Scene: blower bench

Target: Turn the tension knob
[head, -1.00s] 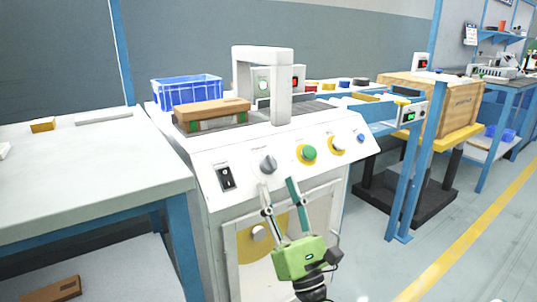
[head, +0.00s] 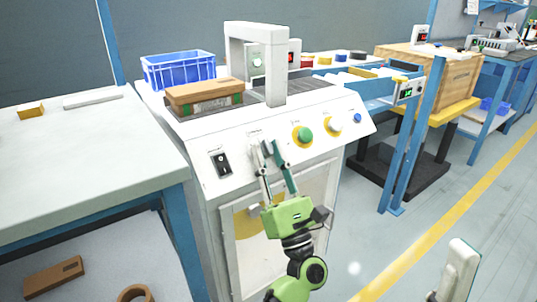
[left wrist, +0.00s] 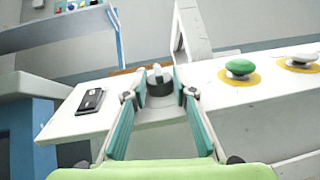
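The tension knob (left wrist: 159,84) is a dark round knob with a light grip bar, on the sloped white front panel (head: 235,145) of the machine. My left gripper (head: 266,150) is at this panel, its fingers pointing at the knob. In the left wrist view the left gripper (left wrist: 159,94) is open, one fingertip on each side of the knob, with a small gap visible on both sides. In the head view the fingertips mostly hide the knob.
Left of the knob is a black rocker switch (head: 221,163). To its right are a green button (head: 303,136), a white knob (head: 335,124) and a blue button (head: 357,118). A cardboard box (head: 205,93) and blue crate (head: 178,70) sit on top. A white bench (head: 80,160) stands left.

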